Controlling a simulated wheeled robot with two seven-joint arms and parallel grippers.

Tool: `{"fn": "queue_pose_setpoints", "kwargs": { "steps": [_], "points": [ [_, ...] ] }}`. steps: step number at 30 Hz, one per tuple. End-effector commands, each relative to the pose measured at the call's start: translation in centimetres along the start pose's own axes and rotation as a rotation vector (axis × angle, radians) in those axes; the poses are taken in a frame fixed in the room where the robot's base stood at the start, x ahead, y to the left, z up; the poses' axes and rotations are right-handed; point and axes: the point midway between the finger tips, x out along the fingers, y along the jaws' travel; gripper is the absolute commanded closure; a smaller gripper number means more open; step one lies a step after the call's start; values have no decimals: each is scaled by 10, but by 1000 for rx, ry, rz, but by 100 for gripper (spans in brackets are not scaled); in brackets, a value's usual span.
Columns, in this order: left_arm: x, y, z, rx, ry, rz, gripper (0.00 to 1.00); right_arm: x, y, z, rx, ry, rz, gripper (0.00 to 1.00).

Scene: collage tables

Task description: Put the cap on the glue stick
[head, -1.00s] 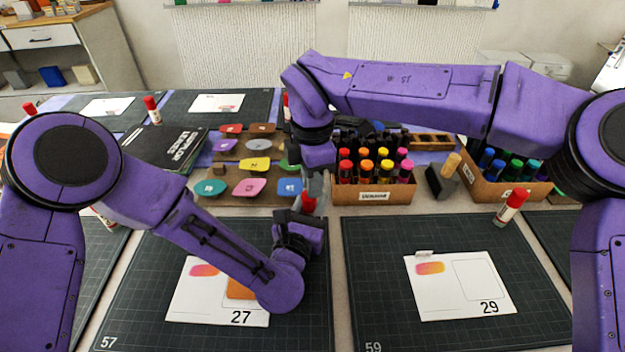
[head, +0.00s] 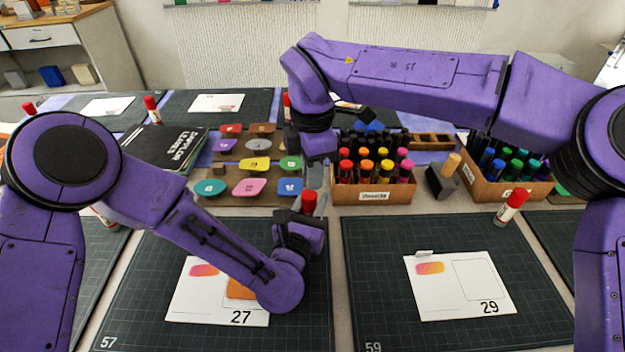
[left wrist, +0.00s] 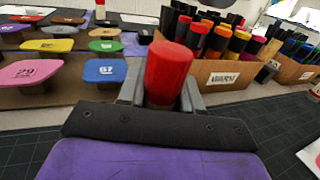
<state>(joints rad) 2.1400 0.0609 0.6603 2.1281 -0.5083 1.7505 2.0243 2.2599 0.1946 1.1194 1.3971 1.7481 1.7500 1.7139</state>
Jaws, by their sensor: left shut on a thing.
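My left gripper (head: 305,214) is upright over the left mat and shut on the glue stick, whose body is mostly hidden by the gripper. The red cap (head: 309,202) stands upright on top of the stick. In the left wrist view the cap (left wrist: 168,72) rises between my two grey left fingers (left wrist: 160,98). I cannot tell whether it is fully seated. My right gripper (head: 319,148) is raised behind and above the cap, apart from it. Its fingertips do not show clearly, so its opening cannot be told.
A marker box (head: 373,197) stands just behind and right of the cap. Another marker box (head: 507,193) and a second glue stick (head: 510,207) are farther right. Coloured pads lie on a brown board (head: 222,201) behind. The right mat (head: 380,280) has free room around its card.

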Motion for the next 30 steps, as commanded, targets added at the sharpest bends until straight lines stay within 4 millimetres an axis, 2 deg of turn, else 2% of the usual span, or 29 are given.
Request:
{"fn": "queue_pose_setpoints", "kwargs": {
  "steps": [3, 9, 10, 12, 23, 26, 30],
  "points": [
    [0, 0, 0, 0, 0, 0, 100, -8, 0, 0, 1, 0, 1, 83],
    [0, 0, 0, 0, 1, 0, 100, -8, 0, 0, 0, 0, 1, 83],
    [0, 0, 0, 0, 1, 0, 59, -8, 0, 0, 0, 0, 1, 83],
    [0, 0, 0, 0, 1, 0, 37, -8, 0, 0, 0, 0, 1, 83],
    [-5, 0, -1, 0, 1, 0, 36, -6, 0, 0, 0, 0, 1, 83],
    [-20, 0, -2, 0, 2, -1, 36, -3, 0, 0, 0, 0, 1, 83],
    [-52, 0, -3, 0, 2, -2, 36, 5, 0, 0, 0, 0, 1, 83]
  ]
}}
